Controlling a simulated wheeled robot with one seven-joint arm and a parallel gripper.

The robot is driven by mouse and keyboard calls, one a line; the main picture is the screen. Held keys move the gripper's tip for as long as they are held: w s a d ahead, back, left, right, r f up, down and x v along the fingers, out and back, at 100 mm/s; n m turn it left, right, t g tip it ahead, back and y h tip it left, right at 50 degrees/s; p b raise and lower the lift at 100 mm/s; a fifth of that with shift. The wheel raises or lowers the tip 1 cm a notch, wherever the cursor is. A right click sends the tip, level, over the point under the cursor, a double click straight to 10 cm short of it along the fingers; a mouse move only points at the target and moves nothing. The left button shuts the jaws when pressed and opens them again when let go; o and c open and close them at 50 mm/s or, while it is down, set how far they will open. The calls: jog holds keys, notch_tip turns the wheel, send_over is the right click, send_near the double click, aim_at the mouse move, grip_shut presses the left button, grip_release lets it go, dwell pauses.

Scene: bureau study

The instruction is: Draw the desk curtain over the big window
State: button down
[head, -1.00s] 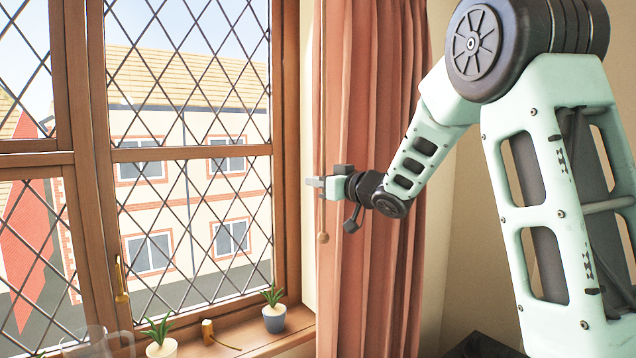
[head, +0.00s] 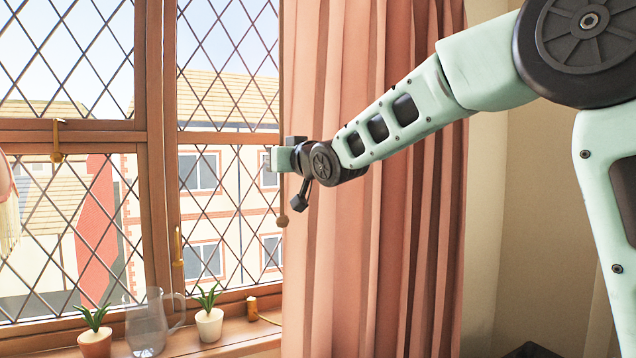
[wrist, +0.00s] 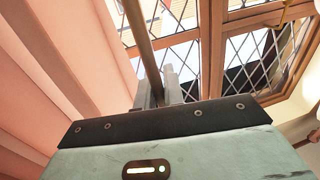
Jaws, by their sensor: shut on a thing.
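The pink pleated curtain (head: 345,265) hangs on the right and covers the right part of the big window (head: 158,130). Diamond panes left of it are uncovered. My gripper (head: 268,158) is at the curtain's left edge, at mid-height of the window. In the wrist view its fingers (wrist: 157,97) are shut on a thin brown rod (wrist: 140,40), which runs upward beside the curtain folds (wrist: 45,60). A round wooden knob (head: 282,220) hangs just below the gripper in the head view. The curtain's top is out of view.
On the sill (head: 235,335) stand a terracotta pot plant (head: 95,342), a glass jug (head: 147,325), a white pot plant (head: 208,325) and a small brass piece (head: 251,305). Window handles (head: 58,140) project from the frame. Bare wall (head: 490,220) lies right of the curtain.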

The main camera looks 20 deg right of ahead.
jog(key=s+a+p, duration=0.1)
jog(key=a+p, duration=1.1)
jog(key=a, duration=1.6)
jog(key=shift+a+p, duration=0.35)
jog(key=c, duration=1.5)
grip_release()
jog(key=b+v, duration=0.5)
jog(key=v, duration=1.2)
jog(key=shift+s+b, duration=0.2)
jog(key=shift+b, duration=0.2)
jog(key=shift+d, duration=0.1)
